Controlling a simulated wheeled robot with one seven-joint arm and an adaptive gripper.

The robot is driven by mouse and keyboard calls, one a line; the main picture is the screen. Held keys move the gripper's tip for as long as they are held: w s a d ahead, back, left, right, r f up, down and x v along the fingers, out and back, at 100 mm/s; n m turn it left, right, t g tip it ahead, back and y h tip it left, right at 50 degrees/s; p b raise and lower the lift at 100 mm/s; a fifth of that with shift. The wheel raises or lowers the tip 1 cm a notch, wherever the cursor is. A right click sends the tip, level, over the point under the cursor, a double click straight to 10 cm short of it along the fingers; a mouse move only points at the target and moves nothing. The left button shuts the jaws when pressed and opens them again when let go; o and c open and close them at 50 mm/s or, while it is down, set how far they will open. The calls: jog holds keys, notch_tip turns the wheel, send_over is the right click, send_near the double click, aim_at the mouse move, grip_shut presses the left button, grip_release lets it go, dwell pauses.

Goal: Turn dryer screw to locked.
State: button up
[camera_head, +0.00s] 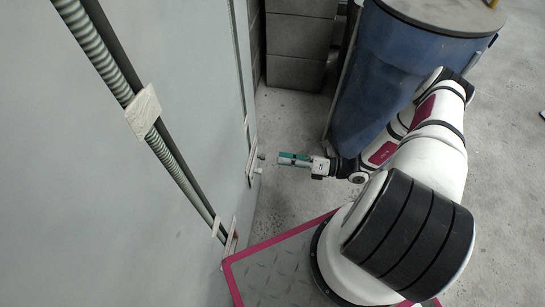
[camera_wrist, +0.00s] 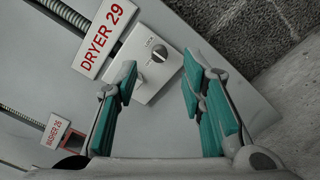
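The dryer screw (camera_wrist: 159,53) is a small dark round slotted part on the face of a white box (camera_wrist: 146,88). Small lettering that seems to read LOCK is beside it; the exact slot angle is too small to tell. A white sign with red letters, DRYER 29 (camera_wrist: 103,38), adjoins the box on the left. My gripper (camera_wrist: 160,75) is open and empty, its two teal-padded fingers apart on either side of the box's front, with the screw showing beyond the gap. In the head view my gripper (camera_head: 293,160) points left at the wall fittings, apart from them.
A second sign, WASHER 26 (camera_wrist: 56,131), sits lower left. A grey panel (camera_head: 130,150) with flexible conduit (camera_head: 95,50) fills the left. A blue drum (camera_head: 395,75) stands close behind my arm. Grey blocks (camera_head: 298,40) stand at the back.

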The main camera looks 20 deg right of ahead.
jog(key=v, duration=0.6)
jog(key=shift+a, duration=0.1)
dwell(0.3)
